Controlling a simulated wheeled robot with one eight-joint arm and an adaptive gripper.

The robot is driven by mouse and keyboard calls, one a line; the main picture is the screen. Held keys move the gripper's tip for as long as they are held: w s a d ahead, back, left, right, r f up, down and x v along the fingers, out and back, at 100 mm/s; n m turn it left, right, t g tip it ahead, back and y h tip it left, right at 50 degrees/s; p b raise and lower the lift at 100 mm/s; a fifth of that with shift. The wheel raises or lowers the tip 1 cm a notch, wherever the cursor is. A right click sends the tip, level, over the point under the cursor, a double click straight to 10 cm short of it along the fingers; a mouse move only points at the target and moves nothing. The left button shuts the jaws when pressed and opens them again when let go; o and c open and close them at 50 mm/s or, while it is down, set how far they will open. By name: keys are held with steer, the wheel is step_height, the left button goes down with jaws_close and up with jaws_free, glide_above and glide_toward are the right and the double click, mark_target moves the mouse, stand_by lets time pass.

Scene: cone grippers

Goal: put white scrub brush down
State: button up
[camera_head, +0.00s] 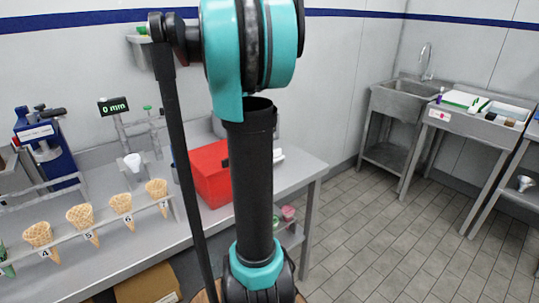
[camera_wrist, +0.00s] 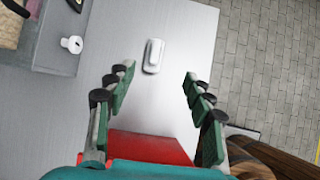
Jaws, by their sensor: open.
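The white scrub brush appears to be the small white oblong (camera_wrist: 153,55) lying on the bare metal table top (camera_wrist: 185,25) in the wrist view. A white edge, perhaps the same brush, shows beside my arm in the head view (camera_head: 279,156). My gripper (camera_wrist: 156,82) is open and empty, with green, black-tipped fingers spread to either side. The white oblong lies beyond the fingertips, between their lines, and nothing touches it. In the head view my arm hides the gripper.
A red box (camera_head: 208,173) stands on the table, and its red top (camera_wrist: 150,147) shows below the fingers. Several waffle cones (camera_head: 80,217) sit in a numbered rack at the left. A sink (camera_head: 402,92) and side table stand at the right, with clear tiled floor (camera_head: 385,210) between.

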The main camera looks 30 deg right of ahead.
steer(key=x, duration=0.7)
steer(key=w+x, duration=0.1)
steer(key=x, duration=0.3)
steer(key=shift+d+f, duration=0.1)
steer(key=shift+f, duration=0.2)
steer(key=shift+a+x, duration=0.2)
steer(key=shift+x, duration=2.65)
steer(key=shift+f, duration=0.15)
jaws_close()
step_height(320, 180, up, 20)
